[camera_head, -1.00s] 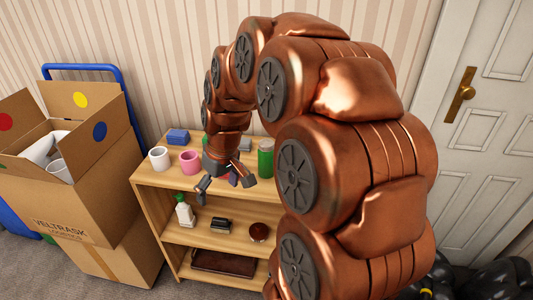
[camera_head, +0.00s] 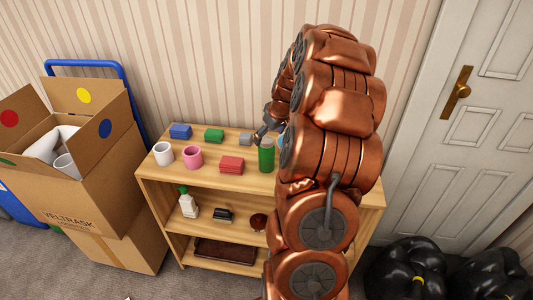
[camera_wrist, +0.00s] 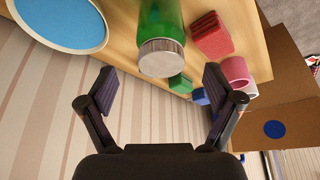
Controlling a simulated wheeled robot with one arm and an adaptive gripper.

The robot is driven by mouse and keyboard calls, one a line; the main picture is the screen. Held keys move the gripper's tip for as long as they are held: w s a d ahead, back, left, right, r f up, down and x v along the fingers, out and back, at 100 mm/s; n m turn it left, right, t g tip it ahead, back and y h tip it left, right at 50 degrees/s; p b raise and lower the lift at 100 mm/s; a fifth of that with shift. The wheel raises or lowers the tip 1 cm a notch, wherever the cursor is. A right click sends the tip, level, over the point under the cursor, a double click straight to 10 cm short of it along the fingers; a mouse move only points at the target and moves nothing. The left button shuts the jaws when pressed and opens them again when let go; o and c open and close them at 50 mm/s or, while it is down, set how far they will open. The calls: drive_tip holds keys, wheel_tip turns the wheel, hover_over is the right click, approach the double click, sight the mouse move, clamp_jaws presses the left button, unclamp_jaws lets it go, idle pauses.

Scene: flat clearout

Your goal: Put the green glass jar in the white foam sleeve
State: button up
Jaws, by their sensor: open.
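The green glass jar (camera_head: 266,158) stands upright on the shelf unit's top, with a grey lid. In the wrist view the jar (camera_wrist: 160,18) shows lid-end toward me, just beyond and between my fingertips. My gripper (camera_head: 263,133) is open and empty near the jar's top; its two fingers are spread wide in the wrist view (camera_wrist: 160,90), apart from the jar. A white, round, open-topped piece (camera_head: 65,164) sits in the open cardboard box at left and may be the white foam sleeve; its lower part is hidden by the box wall.
The wooden shelf top (camera_head: 215,180) also holds a white cup (camera_head: 163,155), pink mug (camera_head: 192,157), red block (camera_head: 232,165), green block (camera_head: 214,135), blue block (camera_head: 180,131) and blue round dish (camera_wrist: 60,18). The cardboard box (camera_head: 85,205) stands left. Black bags (camera_head: 408,268) lie right.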

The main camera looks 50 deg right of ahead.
sight(267, 139)
drive_tip(key=shift+p+x, duration=0.9)
drive_tip(key=shift+x, duration=0.45)
drive_tip(key=shift+p+x, duration=0.35)
drive_tip(key=shift+x, duration=1.05)
drive_tip(key=shift+a, duration=0.1)
drive_tip(key=c, duration=1.6)
drive_tip(key=shift+r, duration=0.1)
